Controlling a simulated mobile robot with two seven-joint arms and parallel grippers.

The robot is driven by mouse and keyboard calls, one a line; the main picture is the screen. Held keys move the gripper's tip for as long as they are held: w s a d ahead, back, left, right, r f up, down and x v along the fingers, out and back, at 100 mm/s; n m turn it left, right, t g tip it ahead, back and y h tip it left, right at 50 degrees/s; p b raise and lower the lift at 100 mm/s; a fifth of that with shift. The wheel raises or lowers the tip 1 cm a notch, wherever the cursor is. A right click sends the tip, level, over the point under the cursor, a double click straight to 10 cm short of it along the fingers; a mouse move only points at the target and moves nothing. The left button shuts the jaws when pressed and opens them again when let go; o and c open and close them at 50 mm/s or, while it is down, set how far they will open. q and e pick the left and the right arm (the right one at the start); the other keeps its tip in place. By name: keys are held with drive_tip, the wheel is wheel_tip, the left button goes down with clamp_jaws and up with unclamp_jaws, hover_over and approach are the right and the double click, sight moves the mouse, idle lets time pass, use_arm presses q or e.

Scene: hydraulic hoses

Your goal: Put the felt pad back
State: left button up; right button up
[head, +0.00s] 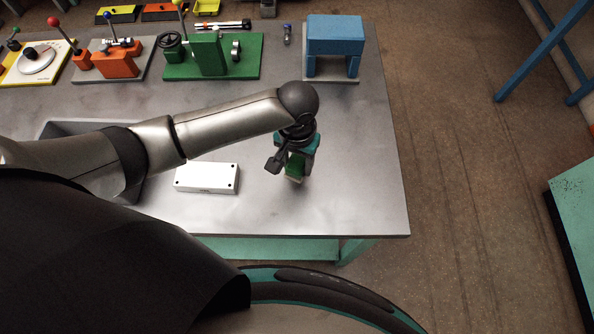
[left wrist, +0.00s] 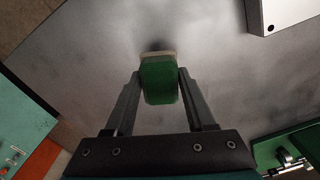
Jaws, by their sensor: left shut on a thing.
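My left gripper (head: 296,155) is above the right part of the grey metal table (head: 370,180), pointing down. It is shut on a green block with a pale beige layer at its lower end, which looks like the felt pad (head: 295,168). In the left wrist view the felt pad (left wrist: 159,82) sits between the two fingers of the left gripper (left wrist: 159,78). Its beige end faces the table, with a dark shadow just beyond. I cannot tell whether it touches the table. My right gripper is not in view.
A white box with dark holes (head: 207,178) lies left of the gripper; its corner shows in the left wrist view (left wrist: 283,14). A green fixture (head: 212,58), orange fixture (head: 118,60) and blue stand (head: 334,40) line the back. The table's right part is clear.

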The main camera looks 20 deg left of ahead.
sight(297, 163)
use_arm(q)
drive_tip(key=shift+f+b, duration=0.45)
drive_tip(key=shift+f, duration=1.8)
drive_tip(key=shift+f, duration=0.15)
drive_tip(key=o, duration=1.3)
drive_tip(key=shift+o, duration=0.2)
wheel_tip(297, 163, up, 12)
drive_tip(key=shift+r+p, duration=0.2)
drive_tip(key=shift+p, duration=1)
